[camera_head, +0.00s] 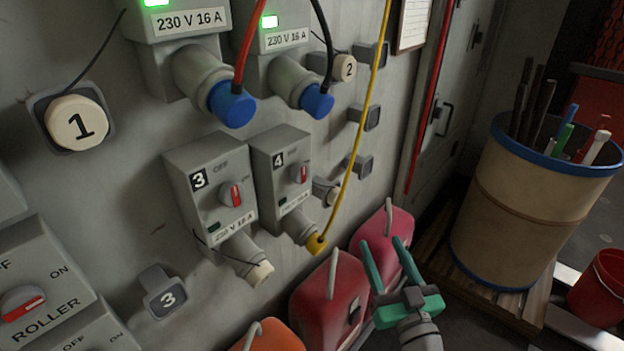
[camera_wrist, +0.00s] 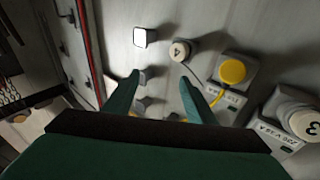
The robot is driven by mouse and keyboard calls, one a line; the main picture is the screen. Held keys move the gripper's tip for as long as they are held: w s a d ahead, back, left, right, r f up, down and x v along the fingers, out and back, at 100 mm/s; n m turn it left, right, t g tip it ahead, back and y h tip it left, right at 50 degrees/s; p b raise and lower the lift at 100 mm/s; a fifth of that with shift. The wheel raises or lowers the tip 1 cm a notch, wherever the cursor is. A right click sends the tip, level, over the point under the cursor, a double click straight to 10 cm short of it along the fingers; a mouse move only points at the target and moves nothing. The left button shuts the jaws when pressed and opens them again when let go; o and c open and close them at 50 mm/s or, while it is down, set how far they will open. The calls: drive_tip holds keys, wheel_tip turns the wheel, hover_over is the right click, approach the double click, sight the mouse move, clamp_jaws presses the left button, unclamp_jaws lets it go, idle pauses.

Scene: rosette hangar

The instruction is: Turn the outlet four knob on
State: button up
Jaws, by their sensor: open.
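Outlet four (camera_head: 268,160) is a grey wall box marked 4. Its small grey and red knob (camera_head: 300,173) sits on the front face, with the red bar roughly upright below the OFF mark. The small lamp (camera_head: 283,202) on that box looks dark. A yellow plug (camera_head: 317,244) with a yellow cable is in its socket; the plug also shows in the wrist view (camera_wrist: 232,72). My gripper (camera_head: 385,243) is open and empty, low and to the right of outlet four, apart from it. In the wrist view its fingers (camera_wrist: 157,82) point at the wall; the knob does not show there.
Outlet three (camera_head: 205,165) stands close left of outlet four. Blue plugs (camera_head: 318,101) with red and black cables are above, beside lit green lamps. Red canisters (camera_head: 330,300) stand below, near my gripper. A large drum (camera_head: 520,205) stands at the right. The yellow cable (camera_head: 366,115) hangs right of the knob.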

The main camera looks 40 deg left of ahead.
wheel_tip(320, 180, up, 8)
drive_tip(key=s+a+n+g+y, duration=0.1)
drive_tip(key=a+n+g+y, duration=0.1)
drive_tip(key=n+g+y, duration=0.3)
drive_tip(key=n+g+h, duration=0.2)
drive_tip(key=n+g, duration=0.5)
drive_tip(key=n, duration=0.3)
approach(303, 175)
drive_tip(key=shift+t, duration=0.4)
drive_tip(key=a, duration=0.5)
drive_tip(key=shift+w+a+f, duration=0.1)
drive_tip(key=shift+w+a, duration=0.05)
drive_tip(key=shift+w, duration=0.05)
drive_tip(key=shift+s+a, duration=0.15)
drive_tip(key=shift+a, duration=1.35)
drive_tip(key=shift+d, duration=0.1)
drive_tip(key=shift+c, duration=0.2)
drive_tip(key=shift+d, duration=0.1)
drive_tip(key=c, duration=1)
